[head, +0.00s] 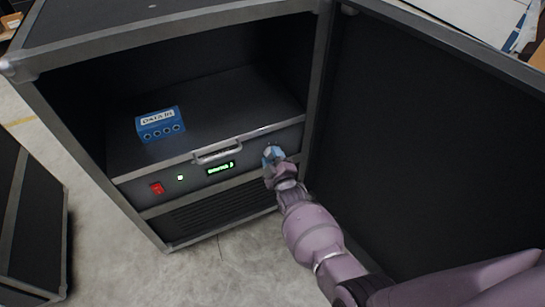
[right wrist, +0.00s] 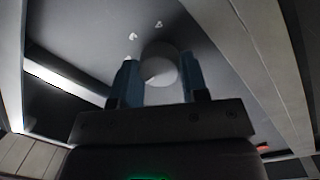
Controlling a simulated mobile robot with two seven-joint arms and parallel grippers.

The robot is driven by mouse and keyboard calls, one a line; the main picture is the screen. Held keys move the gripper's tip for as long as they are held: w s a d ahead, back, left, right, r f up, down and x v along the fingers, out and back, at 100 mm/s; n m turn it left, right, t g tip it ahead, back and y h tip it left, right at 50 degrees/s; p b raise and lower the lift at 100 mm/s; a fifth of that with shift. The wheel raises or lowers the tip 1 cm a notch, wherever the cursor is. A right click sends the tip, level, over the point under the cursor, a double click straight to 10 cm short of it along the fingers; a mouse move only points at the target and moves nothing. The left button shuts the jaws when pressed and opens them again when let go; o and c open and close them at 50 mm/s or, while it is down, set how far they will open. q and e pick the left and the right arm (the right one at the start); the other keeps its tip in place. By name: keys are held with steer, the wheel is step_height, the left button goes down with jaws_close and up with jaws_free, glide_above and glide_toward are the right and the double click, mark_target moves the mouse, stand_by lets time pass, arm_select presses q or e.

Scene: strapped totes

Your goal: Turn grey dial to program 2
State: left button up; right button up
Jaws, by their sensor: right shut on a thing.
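The grey dial (right wrist: 161,66) is a round knob on the front panel (right wrist: 215,50). In the right wrist view it sits between the two blue fingers of my right gripper (right wrist: 159,78), which is shut on it. Pale marks (right wrist: 158,25) show on the panel around the dial, too blurred to read surely. In the head view my right gripper (head: 273,154) is at the right end of the panel and hides the dial. A small display (head: 221,168) shows green text, hard to read. My left gripper is not in view.
The panel belongs to a drawer unit in a black case (head: 180,22). A handle (head: 217,154), a red switch (head: 157,188) and a green light (head: 180,178) are left of my gripper. A blue box (head: 160,125) sits on top. The open door (head: 420,130) stands close on the right.

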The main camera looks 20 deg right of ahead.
arm_select(q)
steer(key=shift+p, duration=0.45)
arm_select(e)
steer(key=shift+d+r+m+g, duration=0.1)
steer(key=shift+m+g, duration=0.3)
steer(key=shift+m, duration=3.5)
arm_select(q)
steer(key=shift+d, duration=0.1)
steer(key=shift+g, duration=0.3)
arm_select(e)
steer(key=o, duration=0.9)
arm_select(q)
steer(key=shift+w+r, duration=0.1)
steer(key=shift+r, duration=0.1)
arm_select(e)
steer(key=shift+s, duration=0.1)
